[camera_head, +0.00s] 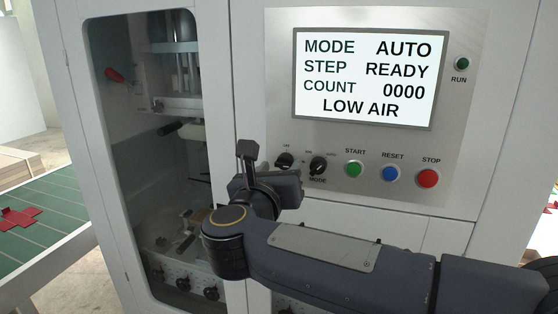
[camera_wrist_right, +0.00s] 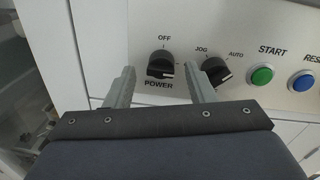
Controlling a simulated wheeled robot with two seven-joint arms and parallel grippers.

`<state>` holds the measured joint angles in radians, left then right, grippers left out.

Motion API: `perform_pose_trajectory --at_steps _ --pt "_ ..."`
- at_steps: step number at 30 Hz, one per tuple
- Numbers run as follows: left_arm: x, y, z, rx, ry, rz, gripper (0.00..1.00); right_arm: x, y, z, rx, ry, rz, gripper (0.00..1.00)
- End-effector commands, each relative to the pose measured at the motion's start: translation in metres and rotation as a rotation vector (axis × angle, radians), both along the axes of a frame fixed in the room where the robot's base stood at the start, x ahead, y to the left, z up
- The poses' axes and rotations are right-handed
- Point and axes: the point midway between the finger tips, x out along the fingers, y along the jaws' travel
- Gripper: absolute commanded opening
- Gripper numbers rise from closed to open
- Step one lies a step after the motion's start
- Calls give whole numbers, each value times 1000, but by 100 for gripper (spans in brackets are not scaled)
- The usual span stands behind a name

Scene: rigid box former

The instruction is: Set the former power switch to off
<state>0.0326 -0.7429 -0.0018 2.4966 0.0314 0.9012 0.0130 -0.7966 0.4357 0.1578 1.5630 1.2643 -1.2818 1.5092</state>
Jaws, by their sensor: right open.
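The power switch (camera_head: 285,160) is a black rotary knob on the former's control panel, left of the mode knob. In the right wrist view the power switch (camera_wrist_right: 160,66) sits between my two finger tips, with OFF printed above it and POWER below. Its pale mark seems to lie toward the right, away from OFF. My right gripper (camera_wrist_right: 161,78) is open, one finger on each side of the knob; contact cannot be told. In the head view my right gripper (camera_head: 266,158) is just left of and in front of the knob. My left gripper is not in view.
The mode knob (camera_head: 318,165) is close to the right finger. The green start (camera_head: 354,169), blue reset (camera_head: 391,173) and red stop (camera_head: 428,178) buttons continue the row. The screen (camera_head: 365,77) above reads AUTO, READY, 0000, LOW AIR. A green conveyor (camera_head: 45,225) is at left.

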Motion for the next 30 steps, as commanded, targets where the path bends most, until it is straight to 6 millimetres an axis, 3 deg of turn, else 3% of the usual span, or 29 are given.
perform_pose_trajectory --at_steps 4,13,23,30 --pt "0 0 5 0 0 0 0 12 -4 1 -1 0 -1 50" --pt "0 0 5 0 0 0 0 15 -4 0 -1 -1 1 50" --pt "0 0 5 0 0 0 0 15 -4 0 -1 -1 0 7" --pt "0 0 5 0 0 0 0 15 -4 0 -22 6 1 7"
